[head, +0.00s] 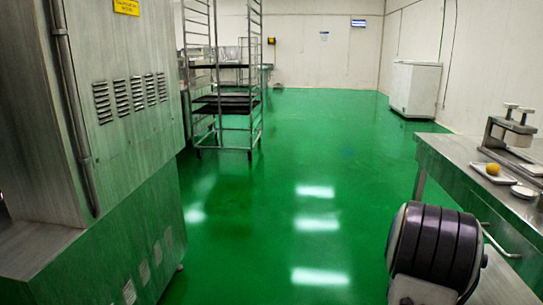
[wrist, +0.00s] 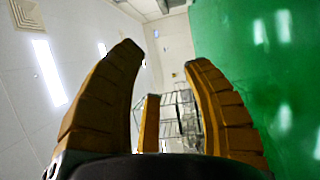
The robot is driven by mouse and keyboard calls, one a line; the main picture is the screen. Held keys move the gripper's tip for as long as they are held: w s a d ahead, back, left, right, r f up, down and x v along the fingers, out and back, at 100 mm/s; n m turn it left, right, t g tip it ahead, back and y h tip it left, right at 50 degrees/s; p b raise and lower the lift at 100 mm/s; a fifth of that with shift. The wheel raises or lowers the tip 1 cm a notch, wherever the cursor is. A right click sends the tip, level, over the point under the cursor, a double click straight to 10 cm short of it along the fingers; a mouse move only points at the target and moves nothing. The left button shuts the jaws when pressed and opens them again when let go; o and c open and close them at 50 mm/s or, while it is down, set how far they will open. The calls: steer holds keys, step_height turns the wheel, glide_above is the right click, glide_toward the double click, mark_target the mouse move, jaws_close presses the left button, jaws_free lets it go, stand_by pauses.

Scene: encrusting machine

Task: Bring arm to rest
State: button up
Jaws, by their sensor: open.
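My gripper (wrist: 160,65) shows in the wrist view with its orange-brown padded fingers spread wide and nothing between them. A third finger or pad stands in the middle, lower down. The wrist view is turned on its side, with the ceiling and wall at left and the green floor at right. In the head view the gripper itself does not show. A dark, ribbed rounded part at the lower right of that view looks like part of my own arm.
A large steel machine cabinet (head: 115,95) stands close at left. A wheeled rack (head: 256,95) stands behind it. A steel table (head: 455,165) at right bears a press (head: 510,130) and a plate with a round yellow item (head: 493,169). A white chest (head: 415,88) stands far back. The green floor (head: 310,150) between is clear.

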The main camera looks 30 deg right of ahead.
steer(key=w+a+r+m+y+p, duration=0.1)
steer(key=w+a+r+y+p, duration=0.3)
steer(key=a, duration=0.5)
steer(key=w+a+r+m+y+p, duration=0.1)
steer(key=w+a+r+y+p, duration=0.15)
steer(key=a+r+p, duration=0.5)
steer(key=w+a+r+m+y+p, duration=0.1)
steer(key=w+a+r+y+p, duration=0.2)
steer(key=a, duration=0.7)
steer(key=s+a+r+m+g+y+p, duration=0.1)
steer(key=s+a+r+g+y+p, duration=0.1)
steer(key=s+a+p, duration=0.3)
steer(key=s+a+r+m+g+y+p, duration=0.1)
steer(key=s+a+r+g+y+p, duration=0.1)
steer(key=s+a+r+p, duration=0.3)
steer(key=s+a+r+m+g+y+p, duration=0.1)
steer(key=s+a+r+p, duration=0.3)
steer(key=s+a, duration=0.5)
steer(key=shift+a+g+y+p, duration=0.4)
steer(key=shift+a+y+p, duration=0.5)
steer(key=shift+p, duration=0.35)
